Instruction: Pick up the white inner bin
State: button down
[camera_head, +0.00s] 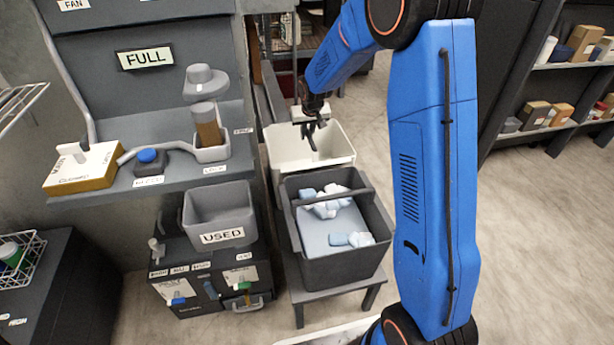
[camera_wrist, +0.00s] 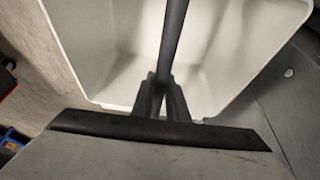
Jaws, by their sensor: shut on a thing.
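The white inner bin (camera_head: 285,150) is an open, deep tub standing upright behind a dark grey bin. Its pale inside fills much of the wrist view (camera_wrist: 110,70). A dark bar (camera_wrist: 173,40) runs across its opening, seemingly its handle. My gripper (camera_head: 312,138) is over the bin's opening, and its fingers (camera_wrist: 162,95) are closed on this bar in the wrist view. The bin's underside is hidden, so I cannot tell whether it rests on anything.
The dark grey bin (camera_head: 340,262) with white and pale-blue wads stands close in front, on a low stand (camera_head: 345,300). A grey USED bin (camera_head: 220,236) and a shelf (camera_head: 120,188) are at left. Shelves (camera_head: 552,130) stand at right, with open floor (camera_head: 540,240) before them.

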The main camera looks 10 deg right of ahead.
jog(key=shift+r, duration=0.15)
notch_tip(320, 180, up, 18)
jog(key=shift+r, duration=0.15)
dwell(0.6)
jog(key=shift+r, duration=0.1)
dwell(1.1)
